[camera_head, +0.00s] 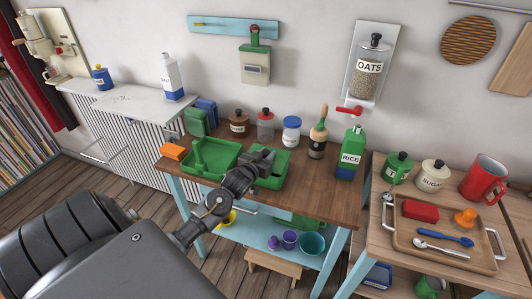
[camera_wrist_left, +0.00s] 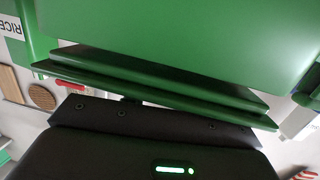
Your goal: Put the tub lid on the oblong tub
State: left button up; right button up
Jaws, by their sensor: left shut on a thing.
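A green open tub (camera_head: 212,156) stands at the left of the wooden table, with a raised green part inside. A second green piece (camera_head: 272,180) lies right of it, around and under my left gripper (camera_head: 262,158); the arm hides part of it, so I cannot tell tub from lid there. In the left wrist view the gripper is shut on a green stepped edge, which I take for the tub lid (camera_wrist_left: 150,80). A broad green surface (camera_wrist_left: 210,35) fills the top of that view. My right gripper is not in view.
A tray (camera_head: 403,242) with utensils is on the right table. The brown table's front right is clear.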

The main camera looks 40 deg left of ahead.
pick_arm(q)
jog(key=shift+f, duration=0.25)
dwell(0.4)
jog(key=shift+f+b, duration=0.35)
jog(key=shift+f, duration=0.25)
jog(key=o, duration=1.1)
jog(key=b+v, duration=0.2)
jog(key=v, duration=0.9)
jog(key=shift+b, duration=0.35)
jog(key=shift+f, duration=0.1)
